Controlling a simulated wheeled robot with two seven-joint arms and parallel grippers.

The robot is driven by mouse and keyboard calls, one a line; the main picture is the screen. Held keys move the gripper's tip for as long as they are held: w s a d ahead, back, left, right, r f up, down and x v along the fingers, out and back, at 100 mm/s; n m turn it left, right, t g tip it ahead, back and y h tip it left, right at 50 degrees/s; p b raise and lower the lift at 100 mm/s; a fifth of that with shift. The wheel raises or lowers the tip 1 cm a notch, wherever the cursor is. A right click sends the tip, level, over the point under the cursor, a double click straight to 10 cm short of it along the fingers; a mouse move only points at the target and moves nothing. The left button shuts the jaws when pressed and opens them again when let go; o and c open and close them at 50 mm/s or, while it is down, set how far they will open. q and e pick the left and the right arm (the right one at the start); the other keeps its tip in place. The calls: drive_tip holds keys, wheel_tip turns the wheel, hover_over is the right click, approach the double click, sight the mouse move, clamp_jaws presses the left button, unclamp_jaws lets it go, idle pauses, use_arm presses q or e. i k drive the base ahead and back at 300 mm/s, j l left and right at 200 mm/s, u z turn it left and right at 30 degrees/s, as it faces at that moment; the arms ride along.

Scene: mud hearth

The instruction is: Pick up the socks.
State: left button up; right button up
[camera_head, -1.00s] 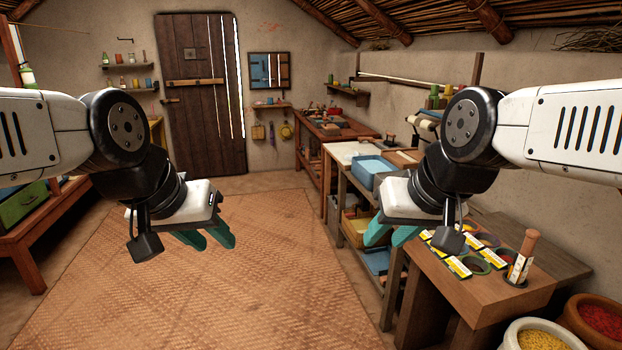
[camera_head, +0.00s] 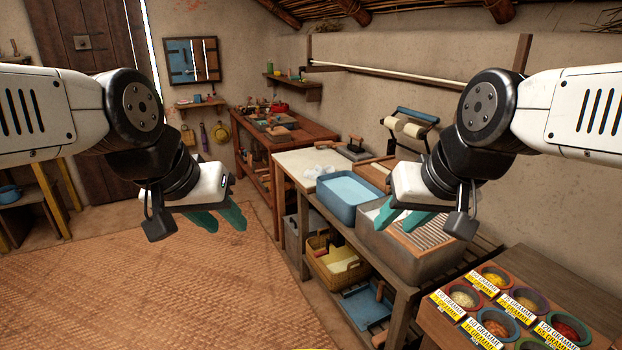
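I cannot make out any socks for certain in the head view. My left gripper (camera_head: 222,217) hangs in the air over the woven floor mat, with its teal fingers apart and nothing between them. My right gripper (camera_head: 402,220) hangs in front of the workbench and grey basin, its teal fingers apart and no object visible between them. Pale, indistinct items (camera_head: 326,171) lie on the light bench top behind the blue tub; they are too small to identify.
A blue tub (camera_head: 349,186) and a grey basin (camera_head: 409,262) with a ribbed board stand on the bench along the right wall. A basket (camera_head: 335,270) sits on its lower shelf. Labelled spice bowls (camera_head: 497,322) stand nearer right. The floor mat (camera_head: 190,300) is clear.

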sight(317, 170)
drive_tip(key=i+j+z, duration=0.1)
drive_tip(key=i, duration=0.15)
drive_tip(key=z, duration=0.25)
drive_tip(key=i+j+z, duration=0.2)
drive_tip(key=z, duration=0.15)
drive_tip(key=i+j+z, duration=0.25)
drive_tip(key=z, duration=0.15)
drive_tip(key=i+j, duration=0.2)
drive_tip(key=j, duration=0.15)
drive_tip(key=i+j+z, duration=0.1)
drive_tip(key=j, duration=0.25)
drive_tip(key=i+j, duration=0.25)
drive_tip(key=i+j+z, duration=0.1)
drive_tip(key=j, duration=0.35)
drive_tip(key=i+j, duration=0.25)
drive_tip(key=i+j+z, duration=0.1)
drive_tip(key=j, duration=0.4)
drive_tip(key=i+j, duration=0.25)
drive_tip(key=j+z, duration=0.05)
drive_tip(key=j, duration=0.05)
